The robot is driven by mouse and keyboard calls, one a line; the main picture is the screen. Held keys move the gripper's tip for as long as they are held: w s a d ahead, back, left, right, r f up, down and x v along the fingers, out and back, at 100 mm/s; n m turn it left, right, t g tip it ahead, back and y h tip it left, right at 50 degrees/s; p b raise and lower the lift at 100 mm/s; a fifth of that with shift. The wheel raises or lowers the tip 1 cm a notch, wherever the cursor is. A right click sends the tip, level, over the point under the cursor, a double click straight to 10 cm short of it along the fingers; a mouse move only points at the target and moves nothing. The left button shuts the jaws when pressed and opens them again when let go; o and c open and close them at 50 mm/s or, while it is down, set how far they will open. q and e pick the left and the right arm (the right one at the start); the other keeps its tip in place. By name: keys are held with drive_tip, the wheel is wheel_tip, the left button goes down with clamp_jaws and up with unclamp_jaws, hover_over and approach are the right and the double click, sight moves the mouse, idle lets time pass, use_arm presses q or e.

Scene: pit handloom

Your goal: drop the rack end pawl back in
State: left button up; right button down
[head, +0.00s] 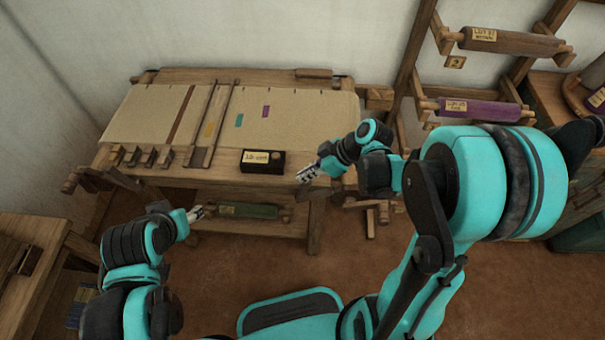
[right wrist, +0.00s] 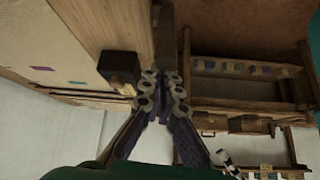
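I cannot single out the rack end pawl in either view. The pit loom (head: 190,78) stands ahead with pale cloth (head: 305,108) stretched over it. My right gripper (head: 308,172) is at the loom's front right corner, just right of a black labelled box (head: 275,168). In the right wrist view, the fingers of this gripper (right wrist: 163,80) are close together, with a narrow dark gap; I cannot tell whether anything thin is between them. My left gripper (head: 197,213) is low at the loom's front left, its fingers too small to read.
A green roll (head: 245,211) lies under the loom's front. A rack at the right holds a brown roll (head: 510,42) and a purple roll (head: 480,110). A wooden bench (head: 30,230) stands at the left. The brown floor (head: 490,285) is clear at the lower right.

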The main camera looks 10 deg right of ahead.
drive_tip(key=shift+d+f, duration=0.1)
idle(0.3)
drive_tip(key=shift+w+a+r, duration=0.1)
drive_tip(key=shift+a+r, duration=0.1)
drive_tip(key=s+d+r+p, duration=0.1)
drive_tip(key=d+r+p, duration=0.2)
drive_tip(key=r, duration=0.5)
drive_tip(key=shift+d+r+p, duration=0.15)
drive_tip(key=shift+r+p, duration=0.15)
drive_tip(key=shift+p, duration=0.5)
drive_tip(key=s+d+r+m+t+h+b, duration=0.1)
drive_tip(key=s+r+m+t+h, duration=0.3)
drive_tip(key=s+m+h, duration=0.3)
drive_tip(key=s+m, duration=0.2)
drive_tip(key=m, duration=0.3)
drive_tip(key=shift+b, duration=0.3)
